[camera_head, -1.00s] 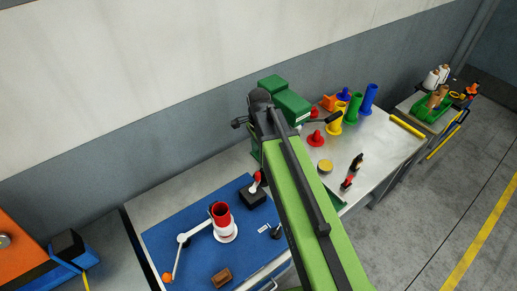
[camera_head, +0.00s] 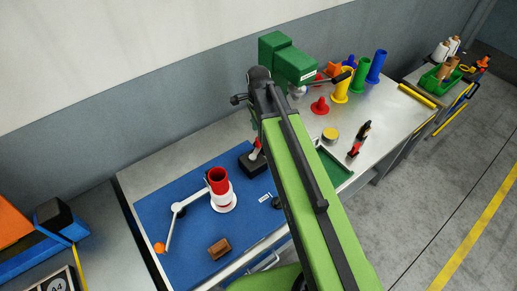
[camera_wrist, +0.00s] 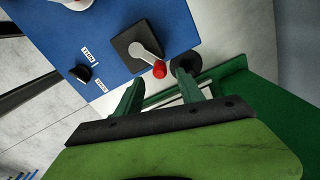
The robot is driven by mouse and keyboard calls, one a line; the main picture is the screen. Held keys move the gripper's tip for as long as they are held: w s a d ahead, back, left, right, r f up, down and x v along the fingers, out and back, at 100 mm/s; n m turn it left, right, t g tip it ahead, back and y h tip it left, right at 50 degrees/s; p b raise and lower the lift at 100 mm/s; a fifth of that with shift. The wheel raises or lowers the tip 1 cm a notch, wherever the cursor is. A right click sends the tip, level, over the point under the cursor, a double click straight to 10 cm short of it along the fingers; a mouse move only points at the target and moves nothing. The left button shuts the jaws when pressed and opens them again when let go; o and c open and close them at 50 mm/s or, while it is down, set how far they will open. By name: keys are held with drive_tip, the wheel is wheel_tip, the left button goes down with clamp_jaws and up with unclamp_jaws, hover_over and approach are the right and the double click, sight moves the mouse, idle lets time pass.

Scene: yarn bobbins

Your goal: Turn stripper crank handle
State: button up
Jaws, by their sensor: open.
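A black square base with a short white crank and red knob (camera_wrist: 159,69) sits on the blue board (camera_wrist: 60,25); it shows in the head view (camera_head: 252,161), partly behind my arm. A second, longer white crank arm (camera_head: 174,225) with an orange knob stands beside a red-and-white cylinder (camera_head: 218,183). I cannot tell which crank is the stripper's. My gripper (camera_wrist: 160,88) is open in the wrist view. The red knob appears between and slightly beyond its green fingers, apparently untouched. My gripper is hidden in the head view.
A dark knob (camera_wrist: 83,73) sits near two labels. A green machine (camera_head: 290,62) stands behind my arm. Several coloured bobbins (camera_head: 361,75) stand at the back right. A green tray (camera_head: 333,167) and brown block (camera_head: 219,249) are also on the bench.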

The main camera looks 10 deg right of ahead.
sight(255, 148)
wheel_tip(255, 148, down, 6)
drive_tip(key=b, duration=0.4)
drive_tip(key=shift+f+b, duration=0.1)
drive_tip(key=shift+b, duration=0.25)
drive_tip(key=shift+s, duration=0.1)
clamp_jaws()
